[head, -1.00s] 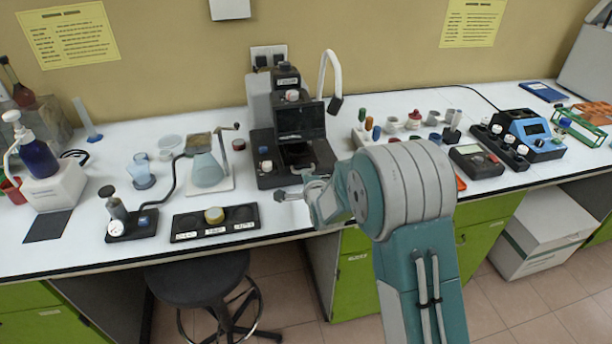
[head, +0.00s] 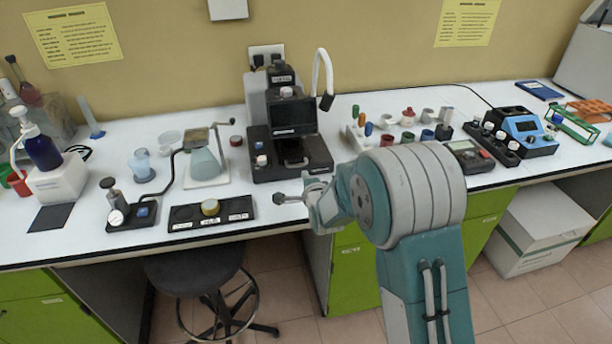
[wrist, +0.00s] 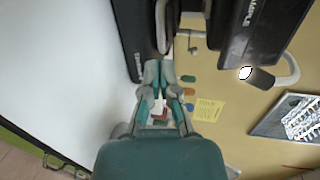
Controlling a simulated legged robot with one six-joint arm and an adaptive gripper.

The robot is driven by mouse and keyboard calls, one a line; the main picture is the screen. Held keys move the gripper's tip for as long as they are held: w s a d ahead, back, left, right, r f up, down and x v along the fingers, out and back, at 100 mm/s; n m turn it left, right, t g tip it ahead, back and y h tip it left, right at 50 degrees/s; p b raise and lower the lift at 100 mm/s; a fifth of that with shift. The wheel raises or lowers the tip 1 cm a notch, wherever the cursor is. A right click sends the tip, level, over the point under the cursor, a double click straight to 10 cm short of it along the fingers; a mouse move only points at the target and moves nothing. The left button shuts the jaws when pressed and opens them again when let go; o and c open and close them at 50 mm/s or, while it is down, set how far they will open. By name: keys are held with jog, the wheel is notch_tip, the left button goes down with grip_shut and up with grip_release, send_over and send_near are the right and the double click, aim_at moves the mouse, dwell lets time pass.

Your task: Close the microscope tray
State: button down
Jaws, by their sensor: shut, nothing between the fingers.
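The black microscope (head: 293,118) stands on the bench against the back wall. Its tray (head: 295,153) lies low in the black base, with a pale loop handle (head: 297,163) at the front; how far it sticks out is hard to tell. My gripper (head: 284,199) is in front of the base, near the bench's front edge, apart from the microscope in the head view. In the wrist view my gripper (wrist: 159,64) is shut and empty, its fingertips pointing at the tray handle (wrist: 161,28). Whether they touch it is unclear there.
Several small bottles and a grey meter (head: 468,156) are to the right. A stool (head: 195,270) stands below.

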jog(key=s, duration=0.3)
jog(key=shift+a+r, duration=0.25)
jog(key=shift+r, duration=0.05)
jog(key=v, duration=0.5)
jog(key=shift+s+d+r, duration=0.15)
jog(key=shift+s+d, duration=0.05)
jog(key=shift+d, duration=0.3)
jog(key=s+d+r+n+g+h, duration=0.35)
jog(key=s+d+r+n, duration=0.35)
jog(key=s+d+r, duration=0.25)
jog(key=s+d+r+n+g, duration=0.1)
jog(key=s+d+n+g, duration=0.1)
jog(key=s, duration=0.9)
jog(key=s+d+r+n+g+h, duration=0.1)
jog(key=s+d+n, duration=0.4)
jog(key=s, duration=0.6)
jog(key=shift+r+n+g, duration=0.3)
jog(key=shift+r+g, duration=0.2)
jog(key=shift+g, duration=0.75)
